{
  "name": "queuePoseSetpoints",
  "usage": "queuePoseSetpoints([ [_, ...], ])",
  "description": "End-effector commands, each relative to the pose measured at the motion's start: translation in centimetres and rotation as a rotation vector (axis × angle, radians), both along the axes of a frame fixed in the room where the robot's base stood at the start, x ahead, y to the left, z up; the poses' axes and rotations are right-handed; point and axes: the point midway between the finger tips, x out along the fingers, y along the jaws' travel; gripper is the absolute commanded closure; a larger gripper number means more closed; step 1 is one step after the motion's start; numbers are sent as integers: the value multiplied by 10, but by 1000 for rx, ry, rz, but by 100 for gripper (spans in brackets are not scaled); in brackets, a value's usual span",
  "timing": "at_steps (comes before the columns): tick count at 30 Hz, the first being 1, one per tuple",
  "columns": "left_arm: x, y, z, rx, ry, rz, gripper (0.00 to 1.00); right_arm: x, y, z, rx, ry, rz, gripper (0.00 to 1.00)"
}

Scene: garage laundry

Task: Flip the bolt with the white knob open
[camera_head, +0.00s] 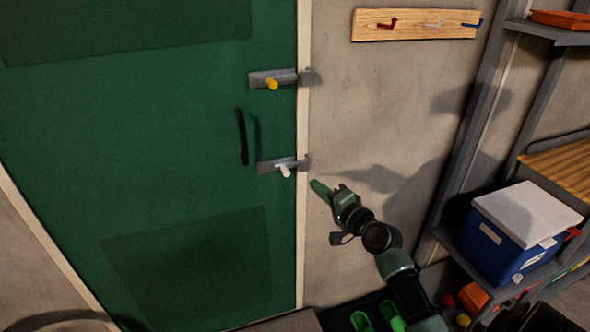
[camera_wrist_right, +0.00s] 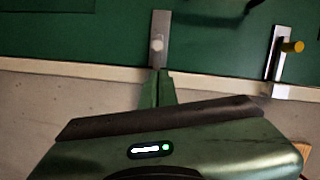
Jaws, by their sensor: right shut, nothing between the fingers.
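The lower bolt (camera_head: 268,166) is a grey bar on the green door (camera_head: 190,130), at its right edge. Its white knob (camera_head: 285,171) points downward in the head view. In the head view, the bolt reaches toward a grey keeper on the frame. The bolt (camera_wrist_right: 161,22) and its white knob (camera_wrist_right: 157,44) also show in the right wrist view, just beyond the fingertips. My right gripper (camera_head: 317,187) is shut and empty, right of and slightly below the knob, apart from it. Its fingers (camera_wrist_right: 157,85) hide the bolt's keeper end in the wrist view. My left gripper is out of view.
An upper bolt with a yellow knob (camera_head: 272,84) sits above, and a black handle (camera_head: 242,137) is left of the bolts. A hook rack (camera_head: 405,24) hangs on the wall. Grey shelving (camera_head: 470,150) with a blue cooler (camera_head: 500,245) stands right. Green shoes lie below.

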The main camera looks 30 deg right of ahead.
Motion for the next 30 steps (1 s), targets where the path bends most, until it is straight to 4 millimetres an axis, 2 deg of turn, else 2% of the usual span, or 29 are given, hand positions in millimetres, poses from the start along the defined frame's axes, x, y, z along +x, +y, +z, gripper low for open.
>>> queuePoseSetpoints([
  [9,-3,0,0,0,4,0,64,1,0,0,0,-1,0,100],
  [13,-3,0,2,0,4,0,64,10,0,1,1,-1,0,100],
  [24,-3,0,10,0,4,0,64,74,0,-3,1,0,0,100],
  [30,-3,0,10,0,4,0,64,96,0,-6,-1,-1,0,100],
])
